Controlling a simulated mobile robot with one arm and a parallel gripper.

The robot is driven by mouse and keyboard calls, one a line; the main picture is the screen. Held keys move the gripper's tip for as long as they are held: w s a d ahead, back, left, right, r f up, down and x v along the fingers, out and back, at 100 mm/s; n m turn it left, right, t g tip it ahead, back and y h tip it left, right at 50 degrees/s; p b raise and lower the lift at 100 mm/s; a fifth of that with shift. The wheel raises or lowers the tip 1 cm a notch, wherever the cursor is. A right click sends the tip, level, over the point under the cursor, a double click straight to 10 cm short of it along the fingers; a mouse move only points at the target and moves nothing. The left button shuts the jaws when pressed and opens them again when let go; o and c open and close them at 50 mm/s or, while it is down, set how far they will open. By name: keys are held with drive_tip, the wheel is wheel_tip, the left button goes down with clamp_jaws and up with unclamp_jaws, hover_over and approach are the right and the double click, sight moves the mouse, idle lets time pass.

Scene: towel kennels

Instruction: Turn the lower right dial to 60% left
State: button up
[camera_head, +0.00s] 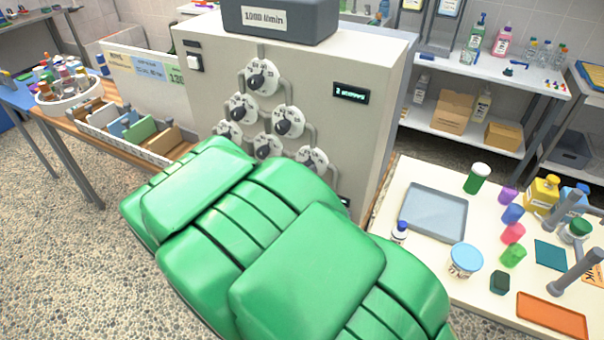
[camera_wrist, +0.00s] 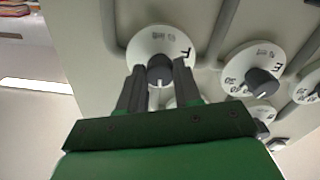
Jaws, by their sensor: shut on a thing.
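The lower right dial, a white disc marked F with a dark knob, is at the upper middle of the wrist view (camera_wrist: 160,45). It also shows in the head view (camera_head: 316,155), its lower part hidden by my green arm. The wrist view appears turned over, with the letter upside down. My gripper (camera_wrist: 160,74) is shut on the knob, one dark finger on each side. I cannot read the dial's setting, as the fingers cover part of its scale. The head view hides my gripper behind the arm.
The E dial (camera_wrist: 248,68) is close beside the F dial. Several more dials sit higher on the beige cabinet (camera_head: 375,60), linked by raised grey pipes. A small display (camera_head: 351,93) is to their right. A cluttered white table (camera_head: 400,185) stands at right, a wooden bench at left.

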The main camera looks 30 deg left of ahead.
drive_tip(key=shift+r+n, duration=0.1)
drive_tip(key=shift+n, duration=1)
drive_tip(key=o, duration=1)
drive_tip(key=shift+o, duration=0.2)
drive_tip(key=shift+s, duration=0.1)
drive_tip(key=s, duration=0.7)
drive_tip(key=shift+s, duration=0.3)
drive_tip(key=shift+a, duration=0.1)
